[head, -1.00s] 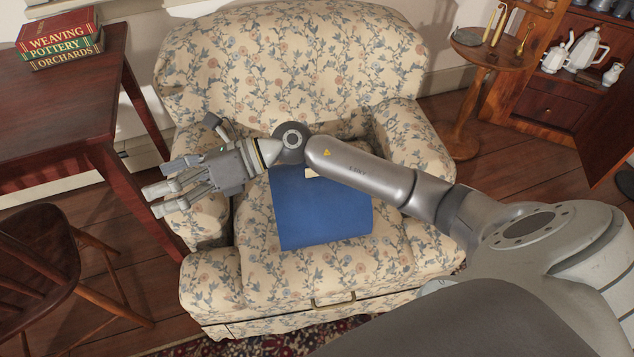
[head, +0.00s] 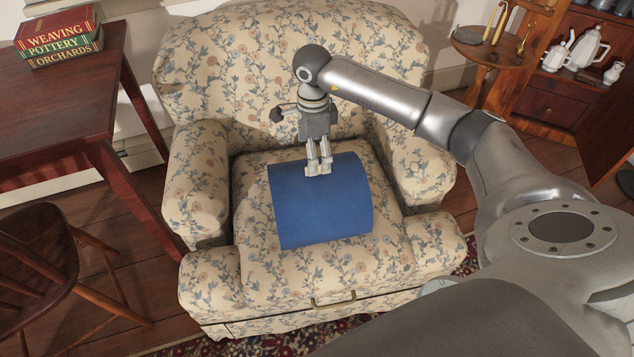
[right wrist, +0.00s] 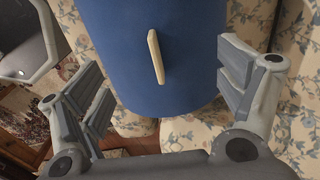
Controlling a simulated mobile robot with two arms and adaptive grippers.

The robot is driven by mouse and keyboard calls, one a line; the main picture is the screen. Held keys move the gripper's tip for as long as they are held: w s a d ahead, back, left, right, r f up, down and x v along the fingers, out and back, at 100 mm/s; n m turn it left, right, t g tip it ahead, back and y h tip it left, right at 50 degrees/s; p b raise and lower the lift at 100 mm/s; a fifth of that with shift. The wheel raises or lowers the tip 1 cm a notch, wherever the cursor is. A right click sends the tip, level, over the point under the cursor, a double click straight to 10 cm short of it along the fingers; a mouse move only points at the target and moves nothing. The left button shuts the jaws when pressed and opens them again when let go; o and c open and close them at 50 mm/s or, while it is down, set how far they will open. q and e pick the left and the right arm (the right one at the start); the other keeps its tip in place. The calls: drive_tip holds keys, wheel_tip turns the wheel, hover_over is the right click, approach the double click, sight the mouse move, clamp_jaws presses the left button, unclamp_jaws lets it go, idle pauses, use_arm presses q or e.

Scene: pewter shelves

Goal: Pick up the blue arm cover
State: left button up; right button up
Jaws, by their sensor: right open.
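The blue arm cover (head: 318,208) lies on the seat of the floral armchair (head: 290,282), curved slightly at its right side. My right gripper (head: 318,170) points down over the cover's back edge. I cannot tell whether the fingers touch the cover. My left gripper is not in view.
The chair's arms (head: 195,180) rise on both sides of the seat. A dark red table (head: 60,110) with stacked books (head: 60,38) stands at left, above a wooden chair (head: 40,260). A round side table (head: 480,50) and a cabinet (head: 555,95) with teapots stand at right.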

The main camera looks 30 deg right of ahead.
sight(317, 187)
drive_tip(key=f, duration=0.4)
drive_tip(key=f+b, duration=0.1)
drive_tip(key=f, duration=0.1)
drive_tip(key=shift+s+d, duration=0.2)
drive_tip(key=shift+s, duration=0.15)
drive_tip(key=shift+f, duration=0.35)
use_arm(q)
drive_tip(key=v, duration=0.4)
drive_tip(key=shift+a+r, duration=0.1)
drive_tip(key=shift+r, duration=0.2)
use_arm(e)
drive_tip(key=shift+s, duration=0.1)
drive_tip(key=c, duration=1.3)
